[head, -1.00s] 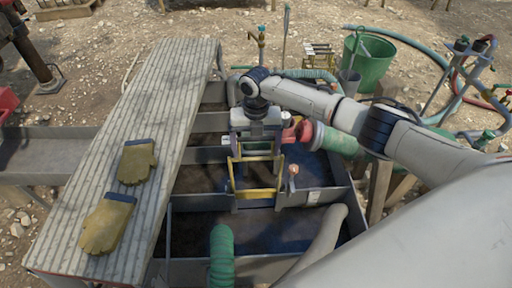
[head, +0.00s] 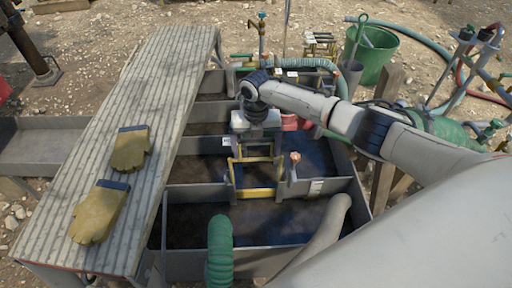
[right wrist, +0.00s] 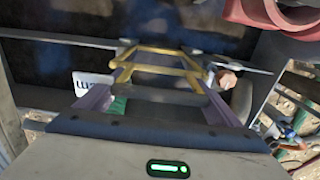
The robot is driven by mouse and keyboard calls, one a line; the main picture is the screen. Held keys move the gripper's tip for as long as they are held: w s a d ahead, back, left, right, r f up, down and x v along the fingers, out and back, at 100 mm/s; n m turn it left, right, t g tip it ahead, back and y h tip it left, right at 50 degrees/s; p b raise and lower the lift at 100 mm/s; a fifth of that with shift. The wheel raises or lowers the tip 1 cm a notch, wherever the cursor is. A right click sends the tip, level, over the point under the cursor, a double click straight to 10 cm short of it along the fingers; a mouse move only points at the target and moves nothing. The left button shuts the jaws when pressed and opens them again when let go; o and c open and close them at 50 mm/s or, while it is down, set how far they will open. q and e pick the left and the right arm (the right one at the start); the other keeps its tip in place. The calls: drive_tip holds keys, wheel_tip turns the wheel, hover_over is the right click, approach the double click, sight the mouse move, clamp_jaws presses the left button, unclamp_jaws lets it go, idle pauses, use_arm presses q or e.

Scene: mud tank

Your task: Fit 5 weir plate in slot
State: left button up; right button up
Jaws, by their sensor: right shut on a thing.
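My right gripper (head: 256,145) reaches down over the tank from the right. It also shows in the right wrist view (right wrist: 160,105), where its two purple fingers are set wide apart. It is shut on what looks like the weir plate, seen as a grey bar (right wrist: 168,97) between the fingers; the rest of the plate is hard to make out. A yellow frame (head: 256,193) lies just below and in front of the gripper, at a gap in the tank's cross wall. It also shows ahead of the fingers in the right wrist view (right wrist: 165,70). My left gripper is out of view.
Grey cross walls (head: 325,185) divide the muddy tank. A ribbed walkway (head: 165,95) with two gloves (head: 130,148) lies on the left. A green hose (head: 220,245) enters at the front. A red fitting (right wrist: 285,12) is close to the gripper. A green bucket (head: 372,55) stands behind.

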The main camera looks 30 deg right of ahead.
wheel_tip(320, 180, down, 2)
drive_tip(key=shift+f+b, duration=0.15)
drive_tip(key=shift+b, duration=0.55)
drive_tip(key=shift+f+b, duration=2.35)
drive_tip(key=shift+f, duration=0.55)
drive_tip(key=shift+f+b, duration=0.55)
drive_tip(key=shift+f, duration=0.1)
drive_tip(key=o, duration=1.5)
